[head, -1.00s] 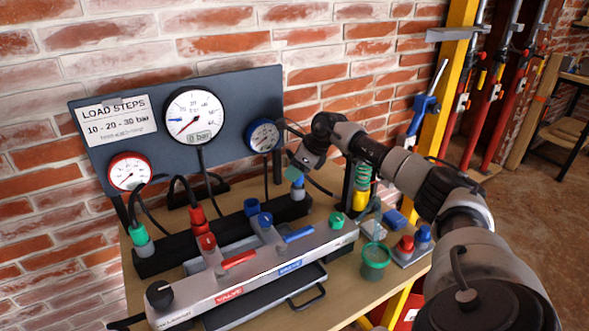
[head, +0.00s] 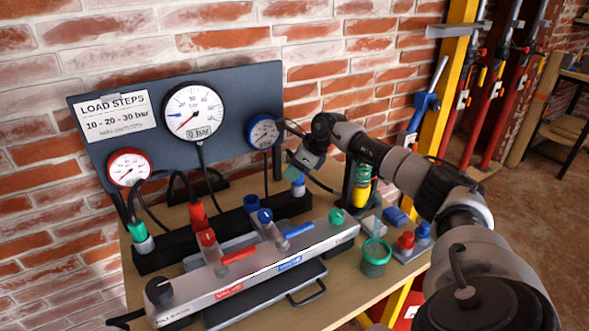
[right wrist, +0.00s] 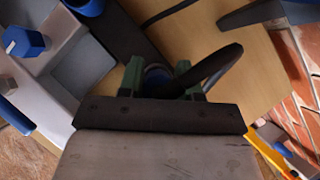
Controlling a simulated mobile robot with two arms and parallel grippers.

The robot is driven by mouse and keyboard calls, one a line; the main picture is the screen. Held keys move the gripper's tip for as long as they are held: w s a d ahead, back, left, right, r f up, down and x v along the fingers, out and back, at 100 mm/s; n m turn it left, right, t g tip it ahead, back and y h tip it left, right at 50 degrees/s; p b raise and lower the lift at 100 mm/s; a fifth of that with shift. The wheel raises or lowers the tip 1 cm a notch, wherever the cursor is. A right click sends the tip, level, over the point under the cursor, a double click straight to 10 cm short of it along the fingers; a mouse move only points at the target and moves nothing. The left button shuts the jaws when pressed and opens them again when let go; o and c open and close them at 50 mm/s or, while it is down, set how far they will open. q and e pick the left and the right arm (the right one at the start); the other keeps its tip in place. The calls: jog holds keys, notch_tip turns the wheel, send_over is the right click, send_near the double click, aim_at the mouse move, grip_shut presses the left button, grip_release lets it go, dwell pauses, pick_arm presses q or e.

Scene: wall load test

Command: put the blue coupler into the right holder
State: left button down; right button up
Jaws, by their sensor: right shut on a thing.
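The blue coupler (head: 298,180) is at the right end of the black rail, directly over the grey right holder (head: 298,192). Its lower end meets the holder's top; how deep it sits I cannot tell. My right gripper (head: 299,174) comes in from above right and is shut on the coupler. In the right wrist view, the green fingers (right wrist: 162,80) stand either side of the blue coupler (right wrist: 156,76), largely hidden behind the gripper's dark front edge. A black hose runs from it. My left gripper is not in view.
A green coupler (head: 137,231) stands at the rail's left end, a red one (head: 197,214) further along. The valve manifold (head: 255,265) lies in front, the gauge panel (head: 240,110) behind. A green cup (head: 376,262) and red and blue caps stand right.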

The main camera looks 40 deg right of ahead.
jog(key=o, duration=1.5)
jog(key=shift+f, duration=0.1)
jog(key=shift+r+p, duration=3.1)
jog(key=shift+r, duration=1)
jog(key=shift+f, duration=0.1)
